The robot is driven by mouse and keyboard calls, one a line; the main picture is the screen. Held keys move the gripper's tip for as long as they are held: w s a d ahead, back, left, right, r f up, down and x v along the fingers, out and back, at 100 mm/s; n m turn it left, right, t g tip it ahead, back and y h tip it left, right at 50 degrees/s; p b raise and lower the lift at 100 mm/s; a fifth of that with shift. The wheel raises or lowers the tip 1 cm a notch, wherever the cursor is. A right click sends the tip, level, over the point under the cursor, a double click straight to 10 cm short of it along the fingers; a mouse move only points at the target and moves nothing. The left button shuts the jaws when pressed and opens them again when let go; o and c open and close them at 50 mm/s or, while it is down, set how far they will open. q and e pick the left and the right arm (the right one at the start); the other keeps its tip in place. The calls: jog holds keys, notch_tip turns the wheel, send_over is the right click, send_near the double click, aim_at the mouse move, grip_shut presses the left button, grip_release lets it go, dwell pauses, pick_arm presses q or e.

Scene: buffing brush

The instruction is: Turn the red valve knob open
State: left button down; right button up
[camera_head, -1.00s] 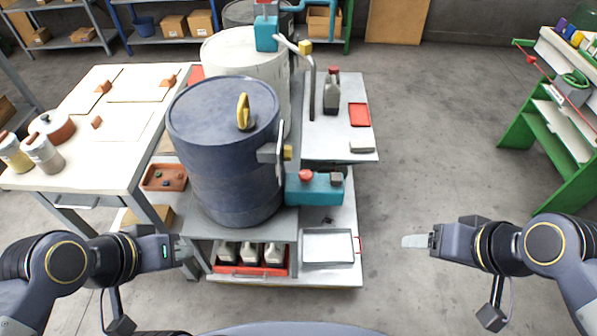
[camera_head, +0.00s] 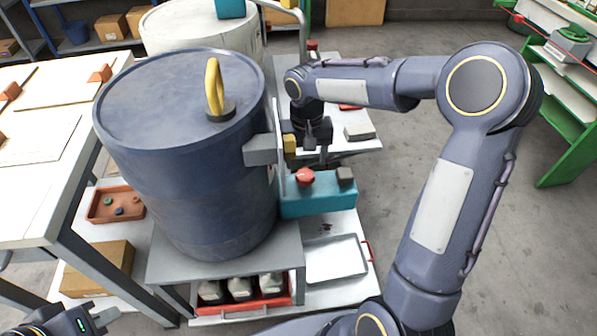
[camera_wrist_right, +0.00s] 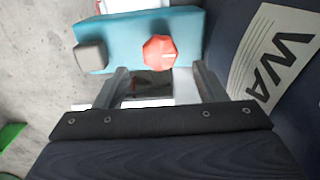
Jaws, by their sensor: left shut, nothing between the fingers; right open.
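The red valve knob (camera_head: 305,176) sits on top of a teal block (camera_head: 320,198) beside the large blue drum. It also shows in the right wrist view (camera_wrist_right: 160,52) as a faceted red cap, with the teal block (camera_wrist_right: 125,38) around it. My right gripper (camera_head: 308,163) points down just above the knob. In the wrist view its two fingers (camera_wrist_right: 158,88) are spread and empty, with the knob lying beyond them, apart from both. My left gripper (camera_head: 103,319) is shut and empty at the bottom left, partly cut off by the frame.
The blue drum (camera_head: 185,150) with a yellow handle (camera_head: 213,88) stands close left of my right gripper, with a grey bracket (camera_head: 262,149) on its side. A grey square cap (camera_head: 345,175) sits right of the knob. A shallow tray (camera_head: 335,259) lies below.

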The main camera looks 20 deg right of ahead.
aim_at(305, 174)
notch_tip(305, 174, down, 5)
jog(key=shift+f+b, duration=0.1)
jog(key=shift+b, duration=0.45)
jog(key=c, duration=1)
